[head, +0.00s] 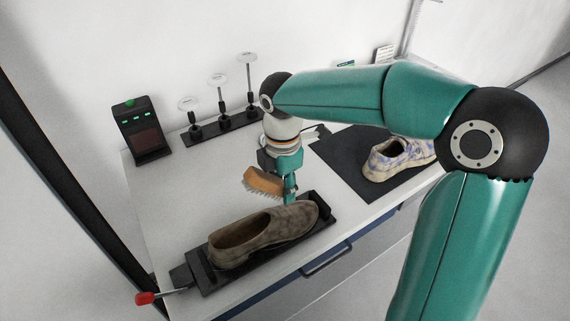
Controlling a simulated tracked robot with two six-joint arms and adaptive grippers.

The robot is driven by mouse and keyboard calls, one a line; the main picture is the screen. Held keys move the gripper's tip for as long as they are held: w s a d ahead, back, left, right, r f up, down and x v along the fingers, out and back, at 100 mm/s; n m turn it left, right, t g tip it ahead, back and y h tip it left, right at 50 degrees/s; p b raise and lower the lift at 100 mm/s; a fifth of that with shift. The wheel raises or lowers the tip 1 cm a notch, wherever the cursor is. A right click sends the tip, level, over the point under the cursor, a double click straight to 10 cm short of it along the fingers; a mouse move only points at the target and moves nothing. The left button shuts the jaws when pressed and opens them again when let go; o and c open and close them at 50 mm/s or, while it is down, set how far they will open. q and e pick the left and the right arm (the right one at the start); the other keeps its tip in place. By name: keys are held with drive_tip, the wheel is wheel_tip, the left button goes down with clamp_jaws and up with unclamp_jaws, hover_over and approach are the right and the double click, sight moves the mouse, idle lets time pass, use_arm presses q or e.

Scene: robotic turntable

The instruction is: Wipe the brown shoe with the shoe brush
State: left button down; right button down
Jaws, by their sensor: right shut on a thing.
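The brown shoe (262,235) lies in a black holder (212,282) at the front of the white table, its opening toward the left and its toe toward the right. My right gripper (283,182) is above the shoe's toe half, pointing down. It is shut on the shoe brush (263,182), which has an orange-brown wooden back and pale bristles facing down. The brush is slightly tilted and appears a little above and behind the shoe; I cannot tell for certain whether the bristles touch it. My left gripper is not in view.
A white and blue patterned shoe (385,165) stands on a black mat (345,160) at the right. Several white discs on posts stand on a black base (222,128) at the back. A black device (143,128) with green lights is back left. A red-knobbed lever (146,298) projects front left.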

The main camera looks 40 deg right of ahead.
wheel_tip(320, 180, up, 3)
drive_tip(key=shift+w+f+p, duration=0.1)
drive_tip(key=shift+p, duration=0.9)
drive_tip(key=shift+r+p, duration=0.4)
drive_tip(key=shift+r, duration=0.15)
drive_tip(key=shift+f, duration=0.15)
